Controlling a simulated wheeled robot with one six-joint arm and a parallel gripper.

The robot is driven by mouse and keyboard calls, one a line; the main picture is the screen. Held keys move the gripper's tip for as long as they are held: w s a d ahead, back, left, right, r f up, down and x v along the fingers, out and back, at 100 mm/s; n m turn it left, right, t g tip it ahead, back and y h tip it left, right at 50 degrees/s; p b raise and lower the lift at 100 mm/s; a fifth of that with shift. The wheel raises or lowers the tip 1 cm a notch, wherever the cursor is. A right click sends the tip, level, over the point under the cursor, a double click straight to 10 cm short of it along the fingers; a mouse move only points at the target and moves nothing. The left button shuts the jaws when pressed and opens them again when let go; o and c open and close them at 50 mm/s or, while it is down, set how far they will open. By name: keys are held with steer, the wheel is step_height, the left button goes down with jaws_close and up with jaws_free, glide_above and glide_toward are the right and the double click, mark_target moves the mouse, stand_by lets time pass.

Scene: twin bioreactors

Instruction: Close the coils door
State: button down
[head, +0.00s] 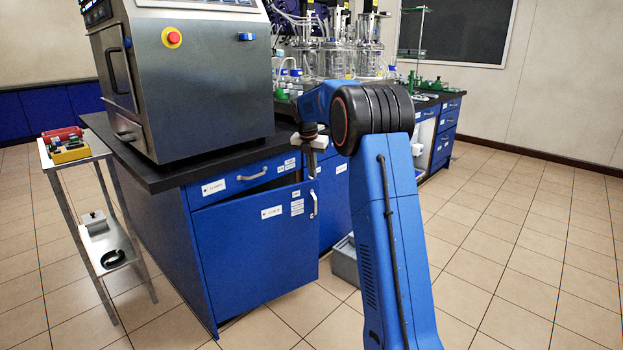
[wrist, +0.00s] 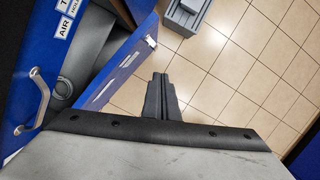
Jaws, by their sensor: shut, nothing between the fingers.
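The coils door (head: 245,245) is a blue cabinet door with white labels and a metal handle (head: 313,204) near its right edge. It stands ajar, with a dark gap along its top below the drawer. The wrist view shows the door (wrist: 125,62) angled out from the cabinet, with grey coiled hose (wrist: 68,85) inside. My gripper (head: 311,170) points down near the door's upper free corner. In the wrist view its fingers (wrist: 160,84) are together and empty, beside the door's labelled outer face. I cannot tell whether they touch it.
A closed drawer (head: 245,178) sits above the door, under the dark worktop carrying a steel machine (head: 205,85). A grey bin (head: 345,260) stands on the floor behind the door. A small metal trolley (head: 97,240) is at left. Tiled floor is free at right.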

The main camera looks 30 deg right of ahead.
steer(key=w+d+f+m+t+h, duration=0.1)
steer(key=w+d+f+m+t, duration=0.15)
steer(key=d+f, duration=0.4)
steer(key=m+t+y, duration=0.4)
steer(key=m+t, duration=0.1)
steer(key=t, duration=0.9)
glide_toward(300, 186)
steer(key=w, duration=0.6)
steer(key=shift+w+a, duration=0.1)
steer(key=shift+w, duration=0.15)
